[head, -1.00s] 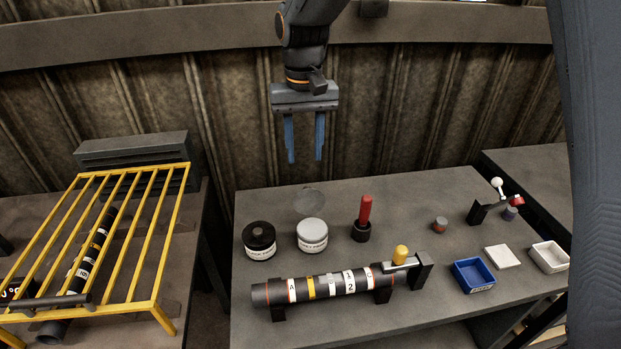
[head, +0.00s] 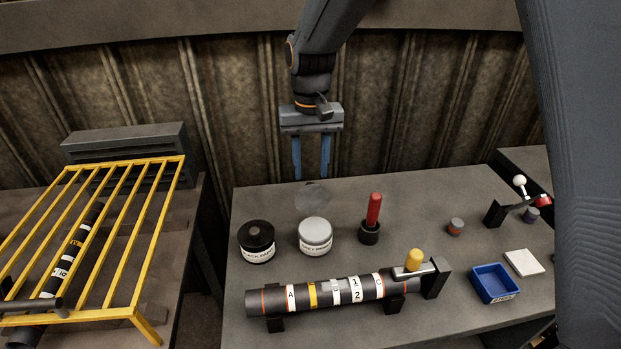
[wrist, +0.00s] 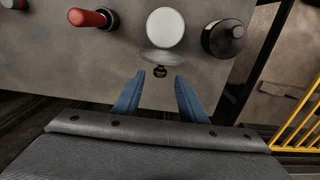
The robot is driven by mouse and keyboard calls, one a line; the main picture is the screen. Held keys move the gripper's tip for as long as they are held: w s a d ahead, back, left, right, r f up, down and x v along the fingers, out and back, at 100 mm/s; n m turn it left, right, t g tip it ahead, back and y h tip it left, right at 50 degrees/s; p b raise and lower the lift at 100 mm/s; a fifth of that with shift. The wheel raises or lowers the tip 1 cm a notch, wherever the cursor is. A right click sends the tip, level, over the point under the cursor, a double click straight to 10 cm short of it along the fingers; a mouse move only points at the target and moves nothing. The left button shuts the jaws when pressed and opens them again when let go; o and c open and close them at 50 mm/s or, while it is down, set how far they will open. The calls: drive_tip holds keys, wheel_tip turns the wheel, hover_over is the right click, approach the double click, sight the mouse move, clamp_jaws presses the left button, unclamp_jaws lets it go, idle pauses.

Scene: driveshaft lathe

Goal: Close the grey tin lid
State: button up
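The grey tin (head: 314,236) stands on the table, with a white label on its front. Its round grey lid (head: 313,197) stands raised behind it. In the wrist view the tin's pale top (wrist: 165,27) shows, with the lid (wrist: 160,56) edge-on beside it and a small dark knob on the lid's outer side. My gripper (head: 311,172) is open and empty, blue fingers pointing down, just behind and above the raised lid. In the wrist view the fingertips (wrist: 161,77) lie on either side of the knob, apparently not touching it.
A black-lidded tin (head: 257,242) stands left of the grey tin, and a red-handled tool (head: 373,212) stands to its right. A labelled shaft (head: 322,293) lies on supports in front. A yellow rack (head: 143,232) is at left, and a blue tray (head: 494,284) at right.

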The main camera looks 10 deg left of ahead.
sight(311, 183)
drive_tip(key=shift+f+p, duration=0.5)
drive_tip(key=shift+f, duration=1.6)
drive_tip(key=shift+c, duration=0.4)
clamp_jaws()
